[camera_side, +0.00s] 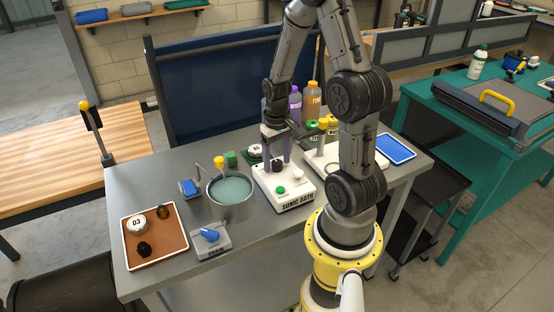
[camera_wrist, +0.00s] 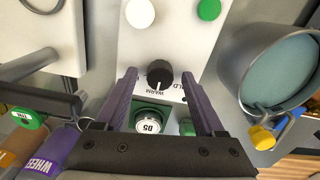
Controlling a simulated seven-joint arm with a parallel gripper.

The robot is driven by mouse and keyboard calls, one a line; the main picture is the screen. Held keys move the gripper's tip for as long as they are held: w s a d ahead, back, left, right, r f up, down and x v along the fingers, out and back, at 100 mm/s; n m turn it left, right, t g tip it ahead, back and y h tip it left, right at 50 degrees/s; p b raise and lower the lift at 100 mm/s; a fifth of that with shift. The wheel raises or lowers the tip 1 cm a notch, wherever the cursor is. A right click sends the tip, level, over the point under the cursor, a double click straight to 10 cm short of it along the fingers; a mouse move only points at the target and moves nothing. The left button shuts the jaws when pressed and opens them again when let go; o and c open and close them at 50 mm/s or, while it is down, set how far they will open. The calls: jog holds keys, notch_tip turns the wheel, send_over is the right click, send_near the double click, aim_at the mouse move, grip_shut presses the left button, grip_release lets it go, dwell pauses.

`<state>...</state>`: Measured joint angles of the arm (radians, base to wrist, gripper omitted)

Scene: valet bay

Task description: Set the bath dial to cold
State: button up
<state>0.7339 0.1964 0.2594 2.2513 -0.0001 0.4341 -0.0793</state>
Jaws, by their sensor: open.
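The sonic bath (camera_side: 291,200) is a white box on the grey bench, with a white button and a green button (camera_wrist: 208,9) on top. Its black dial (camera_wrist: 160,72) carries a white mark that points roughly at the word WARM. Part of another word, ending in LD, shows to the right of WARM in the wrist view. My gripper (camera_wrist: 159,75) is open, with its purple fingers on either side of the dial and gaps between. In the side view my gripper (camera_side: 278,158) points down over the dial; I cannot tell whether the fingertips reach down beside it.
A pot of teal liquid (camera_side: 209,208) stands left of the bath, and a blue-handled drain valve (camera_side: 210,236) in front of it. A jar marked D5 (camera_wrist: 148,124) and a purple bottle (camera_side: 295,103) are behind the bath. A brown tray (camera_side: 171,247) lies at left.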

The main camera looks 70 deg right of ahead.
jog(key=shift+f, duration=0.1)
grip_shut()
dwell(0.3)
jog(key=n, duration=0.5)
jog(key=shift+n, duration=0.4)
jog(key=n, duration=0.5)
jog(key=shift+n, duration=0.7)
grip_release()
